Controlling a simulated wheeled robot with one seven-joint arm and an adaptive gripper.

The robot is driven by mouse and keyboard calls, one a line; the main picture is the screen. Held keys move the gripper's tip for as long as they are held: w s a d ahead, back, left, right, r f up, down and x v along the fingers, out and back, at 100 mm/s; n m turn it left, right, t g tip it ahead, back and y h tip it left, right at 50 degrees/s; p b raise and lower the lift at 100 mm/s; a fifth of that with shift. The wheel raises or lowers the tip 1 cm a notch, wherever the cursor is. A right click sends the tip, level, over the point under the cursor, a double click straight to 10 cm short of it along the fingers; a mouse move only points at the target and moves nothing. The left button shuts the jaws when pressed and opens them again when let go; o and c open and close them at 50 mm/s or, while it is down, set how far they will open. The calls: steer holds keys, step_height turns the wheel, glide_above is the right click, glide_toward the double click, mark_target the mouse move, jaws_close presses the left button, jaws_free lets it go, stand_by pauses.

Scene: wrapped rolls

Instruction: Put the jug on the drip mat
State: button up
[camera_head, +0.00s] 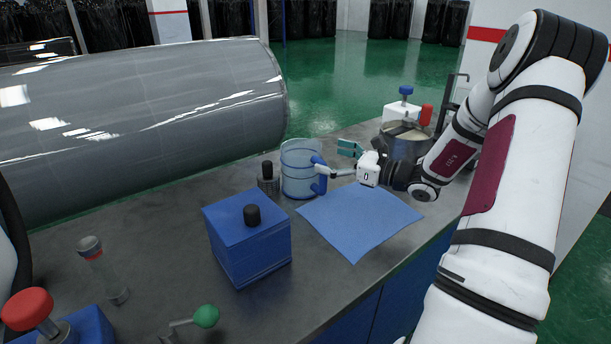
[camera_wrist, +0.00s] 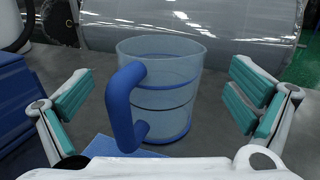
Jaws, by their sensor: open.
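The jug (camera_head: 298,165) is clear and bluish with a blue handle, and stands upright on the bench just beyond the far left corner of the drip mat. The drip mat (camera_head: 360,222) is a flat blue square on the bench with nothing on it. My gripper (camera_head: 333,160) is open at the jug's right side, fingers pointing toward it. In the wrist view the jug (camera_wrist: 165,85) stands between my open teal-padded fingers (camera_wrist: 160,100), its handle toward me, with space on both sides. The near part of the jug's base is partly hidden by its handle.
A blue box (camera_head: 250,250) with a black knob stands left of the mat. A small dark-capped cylinder (camera_head: 268,178) stands close to the jug's left. A metal pot (camera_head: 405,138) is at the back right. A green-knobbed lever (camera_head: 205,317) and a red knob (camera_head: 27,309) are in front.

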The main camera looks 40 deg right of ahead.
mark_target(319, 153)
steer(key=shift+b+x, duration=0.3)
steer(key=shift+x, duration=2.45)
steer(key=shift+s, duration=0.1)
steer(key=c, duration=1.5)
steer(key=shift+c, duration=0.4)
steer(key=shift+r, duration=0.1)
